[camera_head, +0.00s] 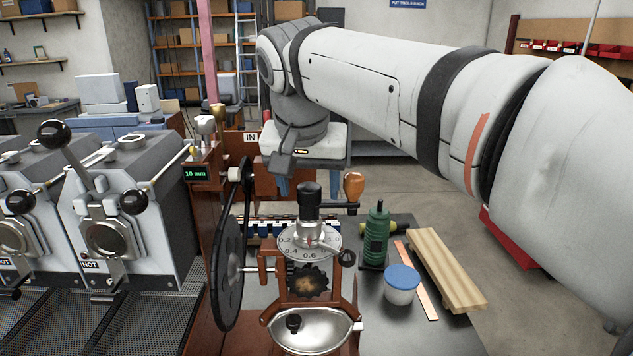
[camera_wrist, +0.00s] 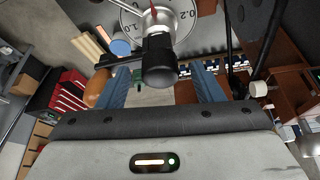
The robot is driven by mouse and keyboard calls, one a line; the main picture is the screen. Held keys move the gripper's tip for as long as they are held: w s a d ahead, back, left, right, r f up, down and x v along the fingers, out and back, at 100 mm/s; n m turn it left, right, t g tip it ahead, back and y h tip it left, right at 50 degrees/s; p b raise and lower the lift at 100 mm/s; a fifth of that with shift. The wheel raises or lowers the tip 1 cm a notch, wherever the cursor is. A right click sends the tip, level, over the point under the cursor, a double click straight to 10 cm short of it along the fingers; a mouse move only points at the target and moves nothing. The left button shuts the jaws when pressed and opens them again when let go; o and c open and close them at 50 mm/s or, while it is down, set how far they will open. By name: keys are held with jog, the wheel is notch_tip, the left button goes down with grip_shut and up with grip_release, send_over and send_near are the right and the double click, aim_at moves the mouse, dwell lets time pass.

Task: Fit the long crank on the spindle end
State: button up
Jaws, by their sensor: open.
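My gripper (camera_wrist: 160,88) is open in the wrist view, its two blue fingers apart with nothing held between them. A black-topped metal cylinder (camera_head: 309,203) rises above the numbered dial (camera_head: 310,242).
Roasters (camera_head: 130,205) stand at left. A display (camera_head: 195,174) reads 10 mm. A metal pan (camera_head: 310,330) is in front.

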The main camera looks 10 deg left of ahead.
jog(key=v, duration=0.8)
jog(key=shift+w+f, duration=0.1)
jog(key=s+d+f+g, duration=0.1)
jog(key=s+d+f, duration=0.1)
jog(key=d+f, duration=0.85)
jog(key=s+d+f, duration=0.2)
jog(key=d+f, duration=0.7)
jog(key=d, duration=0.2)
jog(key=s+d+f+m, duration=0.1)
jog(key=s+d+f, duration=0.4)
jog(key=f, duration=0.4)
jog(key=shift+s+d+f, duration=0.3)
jog(key=shift+s+d, duration=0.05)
jog(key=shift+s, duration=0.35)
